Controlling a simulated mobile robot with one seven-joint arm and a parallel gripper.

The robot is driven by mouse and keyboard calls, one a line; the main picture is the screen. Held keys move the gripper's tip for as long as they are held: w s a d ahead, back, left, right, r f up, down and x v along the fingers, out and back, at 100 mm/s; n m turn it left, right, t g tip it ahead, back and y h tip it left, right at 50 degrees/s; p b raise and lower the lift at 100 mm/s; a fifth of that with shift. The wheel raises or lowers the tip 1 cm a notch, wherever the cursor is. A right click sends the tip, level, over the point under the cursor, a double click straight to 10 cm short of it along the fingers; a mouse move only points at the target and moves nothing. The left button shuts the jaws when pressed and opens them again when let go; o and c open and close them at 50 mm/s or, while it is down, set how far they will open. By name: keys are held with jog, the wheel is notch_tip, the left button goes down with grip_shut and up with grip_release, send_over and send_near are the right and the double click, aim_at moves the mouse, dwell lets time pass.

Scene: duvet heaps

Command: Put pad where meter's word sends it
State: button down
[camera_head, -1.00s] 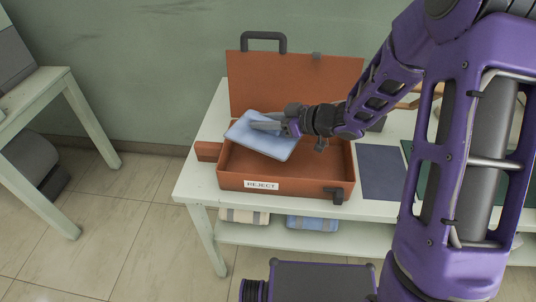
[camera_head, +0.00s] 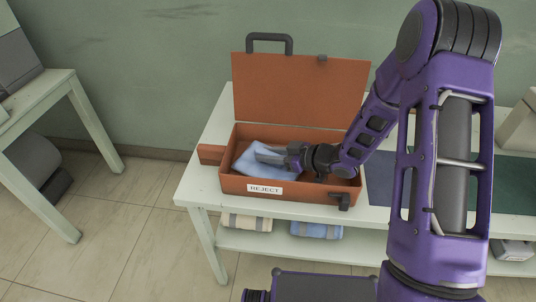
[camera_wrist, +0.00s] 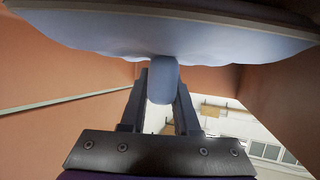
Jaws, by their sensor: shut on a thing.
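The pad (camera_head: 262,160) is light blue and soft. It is down inside the open orange case (camera_head: 300,200), whose front bears a label reading REJECT (camera_head: 265,189). My gripper (camera_head: 272,156) is shut on the pad, inside the case below the raised lid (camera_head: 300,92). In the wrist view the pad (camera_wrist: 190,38) spans the top of the picture, with a fold of it between the fingers (camera_wrist: 162,85); orange case walls (camera_wrist: 40,75) show on both sides. Whether the pad touches the case floor is hidden. No meter can be made out.
The case stands on a pale table (camera_head: 195,188) with a lower shelf holding rolled cloths, one cream (camera_head: 246,222) and one blue (camera_head: 316,230). A dark blue mat (camera_head: 379,180) lies right of the case. Another pale table (camera_head: 55,90) stands at the left, with open floor between.

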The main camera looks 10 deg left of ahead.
jog(key=shift+f, duration=0.2)
jog(key=c, duration=0.6)
grip_release()
jog(key=shift+r, duration=0.1)
jog(key=shift+c, duration=0.2)
jog(key=shift+s+d+r, duration=0.1)
jog(key=shift+d+r, duration=0.15)
jog(key=p+v, duration=0.1)
jog(key=v, duration=0.6)
